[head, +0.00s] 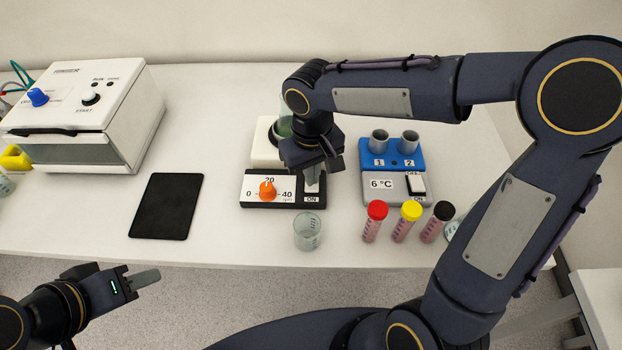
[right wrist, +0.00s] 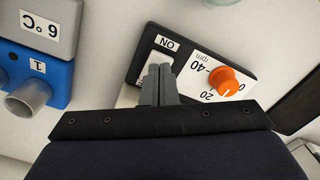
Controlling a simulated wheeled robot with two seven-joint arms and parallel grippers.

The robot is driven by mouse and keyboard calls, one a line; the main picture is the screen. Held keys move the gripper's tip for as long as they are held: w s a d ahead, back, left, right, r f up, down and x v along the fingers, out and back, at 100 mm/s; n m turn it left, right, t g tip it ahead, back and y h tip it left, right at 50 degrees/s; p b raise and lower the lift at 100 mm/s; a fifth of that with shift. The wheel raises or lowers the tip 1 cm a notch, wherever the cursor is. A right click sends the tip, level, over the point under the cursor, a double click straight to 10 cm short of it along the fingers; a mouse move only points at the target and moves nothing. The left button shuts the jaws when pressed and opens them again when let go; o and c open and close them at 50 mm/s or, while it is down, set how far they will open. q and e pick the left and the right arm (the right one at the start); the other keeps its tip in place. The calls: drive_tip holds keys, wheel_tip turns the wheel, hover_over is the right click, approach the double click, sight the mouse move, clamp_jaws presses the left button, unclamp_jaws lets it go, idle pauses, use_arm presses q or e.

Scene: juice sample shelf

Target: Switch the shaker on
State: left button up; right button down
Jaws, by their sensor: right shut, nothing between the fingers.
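The shaker (head: 264,150) stands mid-table, with a white upper part and a black-edged front panel. The panel has an orange knob (head: 267,191), a 0-20-40 rpm scale and a switch marked ON at its right end. My right gripper (head: 313,187) is shut and empty, pointing down at the switch. In the right wrist view, the shut fingers (right wrist: 158,72) are at the pale switch (right wrist: 158,58) beside the ON label and partly hide it. I cannot tell whether they touch it or which way it is tipped. My left gripper (head: 146,279) is off the table's front edge, empty, seen side-on.
A 6 °C cooler block (head: 381,188) with its own switch stands right of the shaker. Tubes with red (head: 373,222), yellow (head: 405,222) and black (head: 436,223) caps and a glass beaker (head: 308,232) stand in front. A black pad (head: 167,206) and a white box machine (head: 90,105) are left.

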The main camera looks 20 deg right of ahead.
drive_tip(key=shift+f+b, duration=0.75)
drive_tip(key=shift+f, duration=0.2)
idle(0.9)
drive_tip(key=shift+r, duration=0.15)
wheel_tip(320, 180, up, 7)
drive_tip(key=p, duration=0.5)
drive_tip(key=shift+p, duration=0.4)
drive_tip(key=s+d+r+m+t+y, duration=0.1)
drive_tip(key=s+d, duration=0.3)
drive_tip(key=s, duration=0.4)
drive_tip(key=s+d+r+m+t+y, duration=0.1)
drive_tip(key=s+d+m+t+y, duration=0.1)
drive_tip(key=s, duration=0.6)
drive_tip(key=d+m+t, duration=0.1)
drive_tip(key=d+t, duration=0.1)
drive_tip(key=d, duration=0.1)
drive_tip(key=shift+r+m+t+y, duration=0.3)
drive_tip(key=shift+y, duration=0.1)
drive_tip(key=shift+s+d, duration=0.1)
idle(0.7)
